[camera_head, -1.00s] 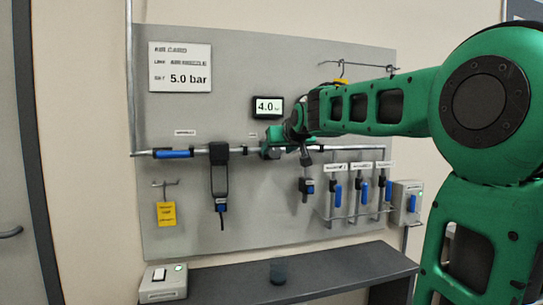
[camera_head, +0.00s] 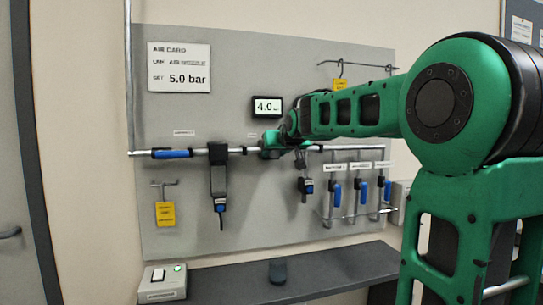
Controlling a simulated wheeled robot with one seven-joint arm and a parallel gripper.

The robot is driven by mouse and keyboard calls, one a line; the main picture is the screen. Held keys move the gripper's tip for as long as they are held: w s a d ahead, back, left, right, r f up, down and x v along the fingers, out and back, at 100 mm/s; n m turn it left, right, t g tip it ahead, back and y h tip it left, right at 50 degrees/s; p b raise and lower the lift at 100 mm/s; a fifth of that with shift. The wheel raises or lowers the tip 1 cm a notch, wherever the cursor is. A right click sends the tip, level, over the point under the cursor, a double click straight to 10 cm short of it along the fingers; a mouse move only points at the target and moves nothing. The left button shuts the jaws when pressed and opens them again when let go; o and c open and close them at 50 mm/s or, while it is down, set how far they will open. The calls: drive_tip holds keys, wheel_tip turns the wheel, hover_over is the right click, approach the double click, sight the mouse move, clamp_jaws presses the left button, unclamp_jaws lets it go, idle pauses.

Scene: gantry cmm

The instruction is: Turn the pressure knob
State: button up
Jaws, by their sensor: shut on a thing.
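My gripper (camera_head: 276,145), at the end of my green arm, is at the horizontal pipe (camera_head: 236,150) on the grey wall panel, just below the pressure display. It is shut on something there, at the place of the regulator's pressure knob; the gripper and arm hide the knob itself. The display (camera_head: 268,108) reads 4.0. The white card (camera_head: 180,67) at the upper left reads "AIR CARD" and "SET 5.0 bar".
A blue-handled valve (camera_head: 171,154) and a black filter unit (camera_head: 218,172) sit on the pipe at left. Several blue-handled valves (camera_head: 363,191) hang at right. A yellow tag (camera_head: 165,214) hangs at left. Below, the dark shelf (camera_head: 225,287) carries a switch box (camera_head: 163,283) and a dark object (camera_head: 277,271).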

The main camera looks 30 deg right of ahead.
drive_tip(key=shift+w+a, duration=0.1)
drive_tip(key=shift+a, duration=0.05)
drive_tip(key=m+t+y, duration=0.1)
drive_tip(key=m, duration=0.1)
drive_tip(key=m+t+y, duration=0.1)
drive_tip(key=m+y, duration=0.1)
drive_tip(key=m, duration=0.1)
drive_tip(key=m+y, duration=0.1)
drive_tip(key=m, duration=0.2)
drive_tip(key=shift+d+t+y, duration=0.3)
drive_tip(key=shift+t, duration=0.1)
idle(0.6)
drive_tip(key=o, duration=1.1)
drive_tip(key=shift+f, duration=0.1)
drive_tip(key=shift+c, duration=0.2)
drive_tip(key=v, duration=1)
drive_tip(key=shift+s, duration=0.4)
